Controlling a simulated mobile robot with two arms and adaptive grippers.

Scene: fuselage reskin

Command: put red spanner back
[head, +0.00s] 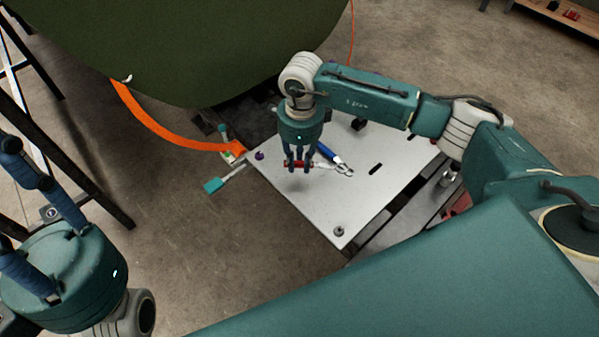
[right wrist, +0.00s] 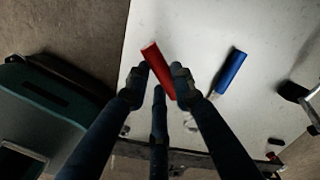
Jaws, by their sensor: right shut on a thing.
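The red spanner (head: 321,165) has a red handle and a bright metal end that points right in the head view. My right gripper (head: 298,165) points down over the white board and is shut on its red handle. In the right wrist view the red handle (right wrist: 158,68) sits between the fingertips, tilted. Its metal end is mostly hidden there. I cannot tell whether the spanner touches the board. My left gripper (head: 22,215) is at the lower left of the head view, partly cut off and away from the spanner.
A blue-handled spanner (head: 329,153) lies on the white board (head: 325,205), close beside the red one. A dark slot and small parts are also on the board. A teal-handled brush (head: 215,185) lies left of it. A large green fuselage (head: 190,45) overhangs the back.

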